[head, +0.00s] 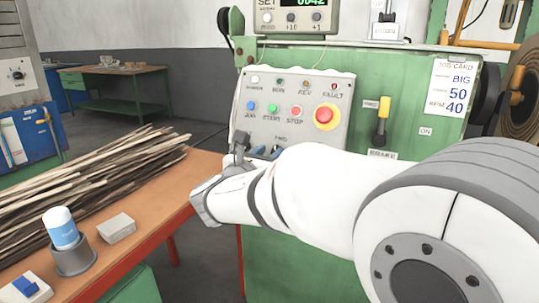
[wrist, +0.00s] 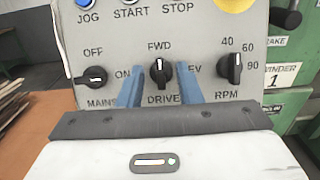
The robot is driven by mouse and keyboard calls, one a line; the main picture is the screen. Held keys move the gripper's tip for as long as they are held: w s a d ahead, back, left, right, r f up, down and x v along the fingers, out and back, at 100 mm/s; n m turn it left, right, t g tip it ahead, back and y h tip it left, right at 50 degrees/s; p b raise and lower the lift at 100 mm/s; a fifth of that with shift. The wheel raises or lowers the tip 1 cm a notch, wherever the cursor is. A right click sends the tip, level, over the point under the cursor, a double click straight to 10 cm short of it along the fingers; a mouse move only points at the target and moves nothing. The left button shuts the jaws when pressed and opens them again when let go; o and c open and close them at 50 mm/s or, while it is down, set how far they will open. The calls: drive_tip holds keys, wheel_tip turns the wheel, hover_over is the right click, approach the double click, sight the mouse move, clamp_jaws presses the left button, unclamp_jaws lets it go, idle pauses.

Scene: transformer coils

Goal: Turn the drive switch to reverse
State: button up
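The drive switch (wrist: 159,73) is a black knob on the grey control panel (wrist: 205,25), above the DRIVE label. Its white mark points up toward FWD. To its right is a partly covered label ending in "EV". My gripper (wrist: 160,70) has two blue fingers, one on each side of the knob, with gaps visible between them and it. It looks open; whether the tips reach the depth of the knob I cannot tell. In the head view my gripper (head: 266,152) is at the panel's lower part, and the arm hides the drive switch.
The MAINS knob (wrist: 92,77) is left of the fingers and the RPM knob (wrist: 234,68) right. Above are coloured buttons and a red emergency stop (head: 325,116). A yellow-handled lever (head: 383,118) stands right. An orange bench (head: 150,213) with wood strips is left.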

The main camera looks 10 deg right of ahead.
drive_tip(key=shift+x, duration=1.2)
